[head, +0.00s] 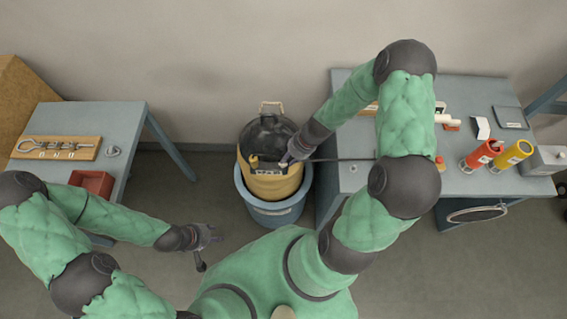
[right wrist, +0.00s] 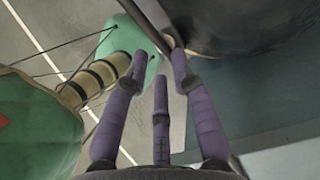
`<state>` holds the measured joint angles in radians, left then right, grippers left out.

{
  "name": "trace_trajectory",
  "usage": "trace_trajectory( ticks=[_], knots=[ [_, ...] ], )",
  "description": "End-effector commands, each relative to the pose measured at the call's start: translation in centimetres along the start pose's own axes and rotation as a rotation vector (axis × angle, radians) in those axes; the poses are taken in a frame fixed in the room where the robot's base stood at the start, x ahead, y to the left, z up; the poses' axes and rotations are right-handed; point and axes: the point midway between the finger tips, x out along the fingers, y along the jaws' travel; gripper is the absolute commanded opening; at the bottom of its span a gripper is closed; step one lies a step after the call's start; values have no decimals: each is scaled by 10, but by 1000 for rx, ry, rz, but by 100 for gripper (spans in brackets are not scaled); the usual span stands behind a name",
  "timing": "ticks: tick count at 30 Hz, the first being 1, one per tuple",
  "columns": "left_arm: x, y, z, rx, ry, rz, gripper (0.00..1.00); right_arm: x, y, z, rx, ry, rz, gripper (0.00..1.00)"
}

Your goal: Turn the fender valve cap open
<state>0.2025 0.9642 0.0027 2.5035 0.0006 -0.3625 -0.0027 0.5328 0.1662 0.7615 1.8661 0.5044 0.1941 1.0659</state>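A yellow drum-like body with a black domed top (head: 268,132) stands in a blue tub (head: 246,199) at the middle of the head view. A small yellow knob (head: 253,161) sits at its front left; I cannot tell for sure if it is the fender valve cap. My right gripper (head: 286,160) is at the front right of the dome, just right of the knob. In the right wrist view its fingers (right wrist: 158,68) stand apart, with nothing clearly gripped. My left gripper (head: 212,235) is open and empty over the floor, left of and nearer than the tub.
The right table (head: 465,184) carries a red cylinder (head: 480,154), a yellow cylinder (head: 512,154) and small items. A thin dark rod (head: 345,159) reaches from near my right gripper to the right table.

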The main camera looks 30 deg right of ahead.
Motion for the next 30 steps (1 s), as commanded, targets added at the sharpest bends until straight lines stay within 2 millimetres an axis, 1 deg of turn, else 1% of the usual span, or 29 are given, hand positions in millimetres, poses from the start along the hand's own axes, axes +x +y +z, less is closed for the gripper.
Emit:
trace_trajectory(
  ticks=[1,3,6,9,13,20,21,23,24,30],
  knots=[
    [6,-2,0,0,0,0,40,12,0,-1,-2,0,0,26],
    [9,-3,-1,0,1,0,40,22,0,-1,-2,0,-1,26],
    [13,-5,-1,0,1,0,40,33,0,0,-1,0,-1,26],
    [15,-5,-1,0,1,0,40,41,0,0,-2,0,0,26],
    [16,-6,-1,0,1,0,40,44,-1,0,-1,0,-2,26],
    [15,-6,-1,0,1,0,40,45,-1,0,-2,1,-2,26],
    [15,-6,-1,0,1,0,40,45,-1,0,-2,1,-2,23],
    [15,-6,-1,0,1,0,40,45,-1,0,-2,1,-2,6],
    [15,-6,-1,0,1,0,40,44,-1,0,-2,1,-2,0],
    [15,-5,-1,0,1,0,40,44,-1,0,-3,1,-2,0]
  ],
)
